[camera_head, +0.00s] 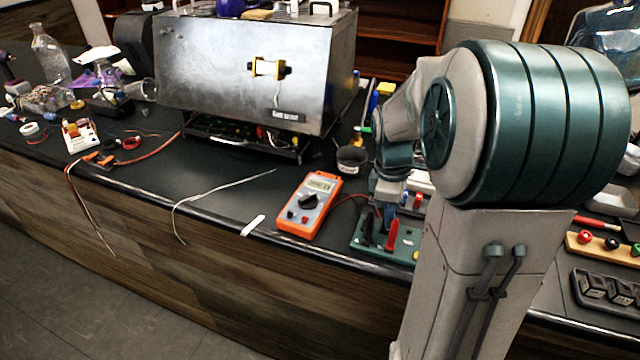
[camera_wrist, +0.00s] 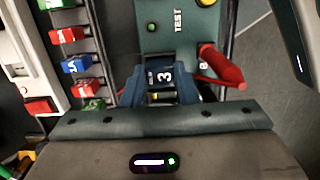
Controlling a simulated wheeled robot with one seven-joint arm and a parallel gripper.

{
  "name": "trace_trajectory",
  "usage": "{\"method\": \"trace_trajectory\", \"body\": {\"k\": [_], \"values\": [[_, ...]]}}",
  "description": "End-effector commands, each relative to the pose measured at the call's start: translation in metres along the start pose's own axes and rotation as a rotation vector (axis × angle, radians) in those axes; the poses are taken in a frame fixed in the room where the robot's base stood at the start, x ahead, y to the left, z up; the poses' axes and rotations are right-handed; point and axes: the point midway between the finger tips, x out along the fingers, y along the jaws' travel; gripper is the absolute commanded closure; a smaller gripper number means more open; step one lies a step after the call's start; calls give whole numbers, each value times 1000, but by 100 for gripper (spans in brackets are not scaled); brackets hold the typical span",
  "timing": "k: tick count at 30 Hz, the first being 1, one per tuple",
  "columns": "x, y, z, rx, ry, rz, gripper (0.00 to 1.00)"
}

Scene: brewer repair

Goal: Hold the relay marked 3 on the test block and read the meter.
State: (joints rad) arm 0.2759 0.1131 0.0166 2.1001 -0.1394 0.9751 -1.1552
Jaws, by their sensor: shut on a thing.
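The relay marked 3 (camera_wrist: 164,75) is a dark block with a white 3, seen in the wrist view. My gripper (camera_wrist: 161,92) is shut on it, with dark blue fingers at its two sides. It is at the green test block (camera_wrist: 179,40) marked TEST; whether its pins are fully seated is hidden. A green light shows on the block. The test block (camera_head: 367,236) also shows in the head view, partly behind my arm. The orange meter (camera_head: 310,204) lies left of it, its display lit but too small to read.
A red probe (camera_head: 392,234) stands on the block. A steel brewer (camera_head: 245,75) stands behind. A tray of dark relays (camera_head: 577,291) is at the right. Coloured parts (camera_wrist: 68,37) line the wrist view's left. A loose wire (camera_head: 215,190) lies on the counter left of the meter.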

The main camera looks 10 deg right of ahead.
Motion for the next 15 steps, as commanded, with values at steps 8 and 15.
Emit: {"method": "trace_trajectory", "body": {"k": [8, 15], "values": [[-1, 0, 0, 0, 0, 1, 96], [-14, 0, 2, 0, 0, 1, 96]]}}
